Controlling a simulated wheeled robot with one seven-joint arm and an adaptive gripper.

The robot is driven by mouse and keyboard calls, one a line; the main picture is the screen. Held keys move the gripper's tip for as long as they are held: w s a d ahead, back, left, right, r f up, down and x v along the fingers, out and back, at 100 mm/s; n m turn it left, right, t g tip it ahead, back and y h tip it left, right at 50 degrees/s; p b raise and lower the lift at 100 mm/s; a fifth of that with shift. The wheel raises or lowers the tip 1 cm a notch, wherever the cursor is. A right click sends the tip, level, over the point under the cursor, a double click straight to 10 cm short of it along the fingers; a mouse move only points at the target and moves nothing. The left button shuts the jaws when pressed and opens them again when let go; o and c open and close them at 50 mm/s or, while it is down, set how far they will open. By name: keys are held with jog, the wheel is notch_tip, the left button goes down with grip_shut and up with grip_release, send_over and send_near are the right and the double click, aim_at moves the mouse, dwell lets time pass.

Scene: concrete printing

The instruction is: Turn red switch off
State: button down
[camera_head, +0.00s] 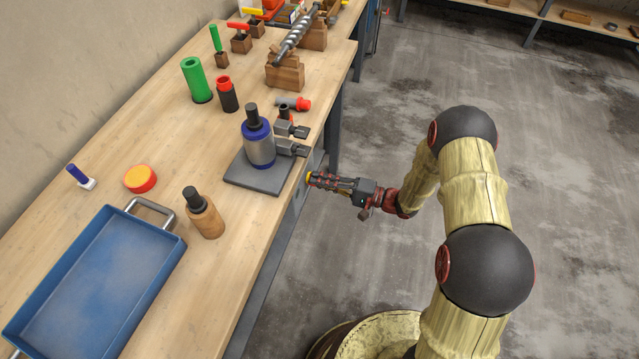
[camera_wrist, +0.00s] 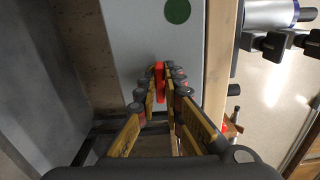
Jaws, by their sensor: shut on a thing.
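The red switch (camera_wrist: 159,72) shows in the wrist view as a narrow upright red piece on a grey panel (camera_wrist: 142,35). My gripper (camera_wrist: 167,76) has its fingers on both sides of the switch and is shut on it. In the head view my gripper (camera_head: 312,179) reaches left to the front side of the workbench, below its top edge. The switch itself is hidden there behind the fingers.
A green round button (camera_wrist: 177,11) is on the same panel. On the wooden workbench (camera_head: 130,230) above stand a grey-blue device (camera_head: 258,148) near the edge, a wooden bottle (camera_head: 205,215) and a blue tray (camera_head: 95,285). The concrete floor (camera_head: 370,100) beside my arm is clear.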

jog(key=shift+s+f+n, duration=0.1)
jog(key=shift+n, duration=0.4)
jog(key=c, duration=1.9)
grip_release()
jog(key=v, duration=1.2)
